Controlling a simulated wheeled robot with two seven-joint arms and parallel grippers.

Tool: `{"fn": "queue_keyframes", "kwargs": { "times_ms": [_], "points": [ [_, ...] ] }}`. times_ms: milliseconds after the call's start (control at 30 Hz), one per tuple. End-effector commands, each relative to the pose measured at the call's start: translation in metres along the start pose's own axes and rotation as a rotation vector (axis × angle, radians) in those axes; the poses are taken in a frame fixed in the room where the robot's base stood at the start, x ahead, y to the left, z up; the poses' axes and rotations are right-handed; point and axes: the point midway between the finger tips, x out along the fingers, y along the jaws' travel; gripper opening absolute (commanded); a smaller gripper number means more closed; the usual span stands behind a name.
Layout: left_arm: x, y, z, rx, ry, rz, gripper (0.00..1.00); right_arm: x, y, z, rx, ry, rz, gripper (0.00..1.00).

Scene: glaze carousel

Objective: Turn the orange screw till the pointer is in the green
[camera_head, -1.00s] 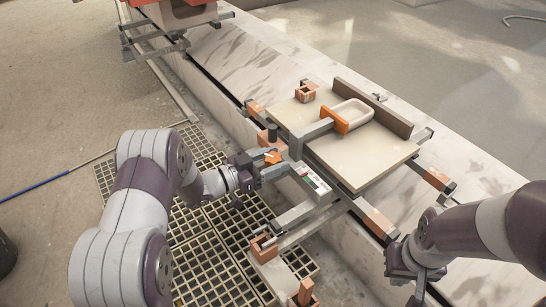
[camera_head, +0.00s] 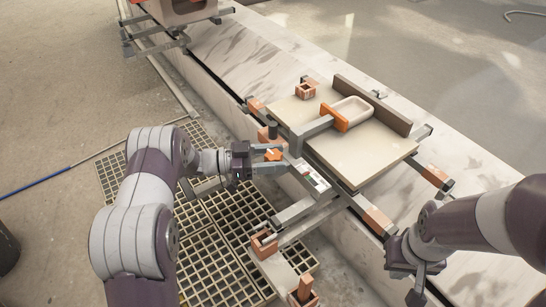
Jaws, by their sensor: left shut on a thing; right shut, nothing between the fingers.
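The orange screw (camera_head: 273,154) sits at the near end of the clamp bar, left of the board. My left gripper (camera_head: 277,158) reaches it from the left, with its fingers around the screw head and shut on it. The gauge (camera_head: 312,178) is a small pale strip with red and green marks, just right of the gripper. Its pointer is too small to read. An orange clamp pad (camera_head: 334,117) stands against the pale oblong dish (camera_head: 350,111) on the board. My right gripper (camera_head: 416,290) is shut and empty at the lower right.
The pale board (camera_head: 360,158) has a dark back fence (camera_head: 372,106) and a small orange box (camera_head: 306,91). A lower arm carries orange blocks (camera_head: 264,242) over the floor grating (camera_head: 215,240). The marble ledge is bare to the right.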

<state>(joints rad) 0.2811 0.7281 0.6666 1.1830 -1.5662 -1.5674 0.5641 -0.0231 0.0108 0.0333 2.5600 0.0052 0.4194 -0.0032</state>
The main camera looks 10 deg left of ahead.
Motion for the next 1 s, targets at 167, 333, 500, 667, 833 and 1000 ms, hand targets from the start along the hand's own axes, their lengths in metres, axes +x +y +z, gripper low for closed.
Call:
{"fn": "queue_keyframes", "kwargs": {
  "times_ms": [167, 333, 500, 667, 833, 1000],
  "points": [
    [0.0, 0.0, 0.0, -0.001, 0.0, 0.0, 0.24, 0.0, 0.0, 0.0, 0.0, 0.0, 0.0, 0.0],
    [0.0, 0.0, 0.0, -0.001, 0.001, -0.001, 0.75, 0.0, 0.0, 0.0, 0.0, 0.0, 0.0, 0.0],
    [0.0, 0.0, 0.0, 0.0, 0.001, -0.001, 0.75, 0.0, 0.0, 0.0, 0.0, 0.0, 0.0, 0.0],
    [-0.012, -0.001, -0.003, 0.0, 0.001, -0.004, 0.75, -0.007, 0.0, -0.001, 0.0, 0.0, 0.0, 0.0],
    [-0.056, -0.001, -0.005, -0.003, 0.0, -0.007, 0.75, -0.024, 0.0, -0.003, 0.0, 0.0, 0.0, 0.0],
    [-0.099, 0.0, -0.003, -0.001, 0.001, -0.005, 0.75, -0.034, 0.0, -0.004, 0.0, 0.0, 0.0, 0.0]
  ]
}}
